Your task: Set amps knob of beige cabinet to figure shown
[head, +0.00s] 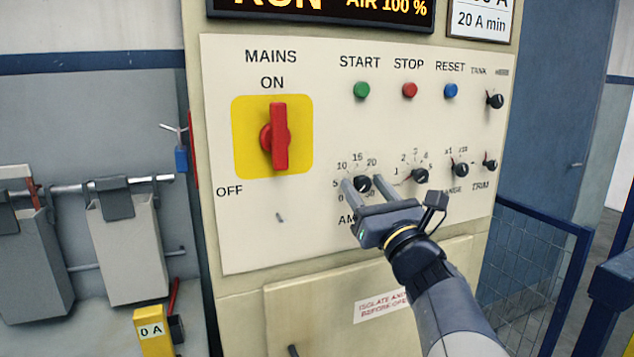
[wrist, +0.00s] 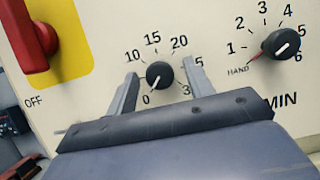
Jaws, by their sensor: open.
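The beige cabinet (head: 235,200) fills the middle of the head view. Its amps knob (head: 362,184) is a small black dial on the lower panel, and it also shows in the wrist view (wrist: 159,75). Its white pointer line is aimed down-left, at the 0 mark. Scale figures 0, 10, 15 and 20 are readable around it; some others are hidden by my fingers. My gripper (head: 364,182) is open, one finger on each side of the knob with a gap on both sides. I cannot tell how far the fingertips reach past its face.
A placard (head: 481,20) reads "20 A min", its upper line cut off. A yellow box (head: 152,330) at lower left reads "0 A". A numbered knob (wrist: 281,44) sits right of the amps knob. The red mains switch (head: 279,136) is left. A blue mesh fence (head: 535,270) stands right.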

